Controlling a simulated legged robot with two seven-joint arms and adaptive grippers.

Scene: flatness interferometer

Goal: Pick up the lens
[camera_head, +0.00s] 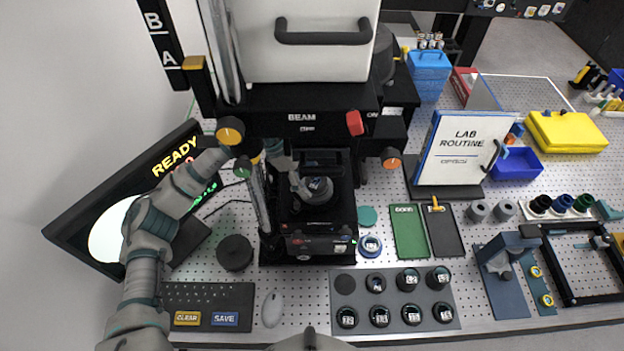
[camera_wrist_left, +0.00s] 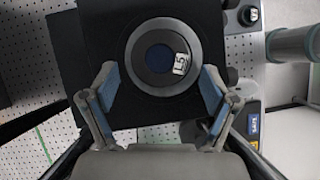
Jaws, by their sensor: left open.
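The lens (camera_wrist_left: 160,55) is a round black-rimmed disc with a dark blue centre and a white label that seems to read L5. In the left wrist view it sits on a black square stage, just beyond my fingertips. In the head view the lens (camera_head: 319,189) lies on the black stage of the instrument under the BEAM housing. My left gripper (camera_wrist_left: 158,80) is open, its blue-padded fingers spread to either side of the lens's near edge. In the head view my left gripper (camera_head: 297,180) is at the lens's left, partly hidden by posts and knobs.
A grey tray (camera_head: 395,328) of several round labelled lenses is at front centre. The BEAM housing (camera_head: 300,118) overhangs the stage, with a post (camera_head: 260,200) at its left. A keyboard (camera_head: 205,296), mouse (camera_head: 272,309) and round black cap (camera_head: 235,253) lie left.

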